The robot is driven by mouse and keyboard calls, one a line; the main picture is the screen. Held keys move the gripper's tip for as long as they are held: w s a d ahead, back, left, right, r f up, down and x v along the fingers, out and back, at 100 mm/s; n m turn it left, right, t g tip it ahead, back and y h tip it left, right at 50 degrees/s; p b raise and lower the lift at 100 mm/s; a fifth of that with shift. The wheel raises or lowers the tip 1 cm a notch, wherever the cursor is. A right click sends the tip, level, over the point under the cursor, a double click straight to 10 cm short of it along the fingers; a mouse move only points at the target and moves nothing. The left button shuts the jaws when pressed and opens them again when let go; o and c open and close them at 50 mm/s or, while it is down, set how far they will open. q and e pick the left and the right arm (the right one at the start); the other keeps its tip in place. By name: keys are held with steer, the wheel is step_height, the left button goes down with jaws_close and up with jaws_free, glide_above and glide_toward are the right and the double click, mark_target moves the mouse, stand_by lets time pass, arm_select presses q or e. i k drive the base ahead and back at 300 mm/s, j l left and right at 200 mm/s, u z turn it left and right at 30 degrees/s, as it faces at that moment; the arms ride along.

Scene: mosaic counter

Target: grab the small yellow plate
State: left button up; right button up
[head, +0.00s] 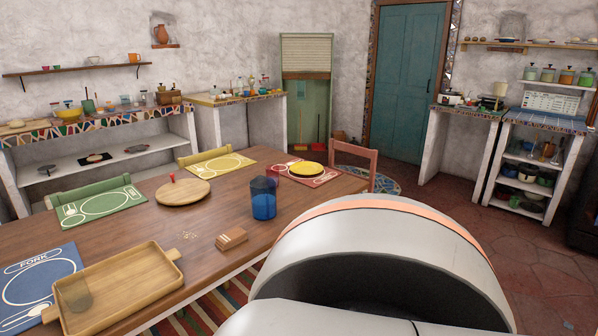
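A small yellow plate (306,169) lies on the red placemat (318,180) near the far right end of the wooden table, left of the pink chair back. It looks flat and uncovered. A large white and orange part of my own body fills the lower right of the head view. Neither of my grippers is in view.
A blue cup (263,199) stands on the table in front of the plate. A pink chair (362,164) stands beside the plate.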

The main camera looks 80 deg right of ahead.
mark_target(305, 168)
steer(key=z, duration=2.5)
steer(key=i+l+u, duration=0.1)
steer(key=i+l, duration=1)
steer(key=i+l+u, duration=0.15)
steer(key=i+l, duration=0.4)
steer(key=l, duration=0.15)
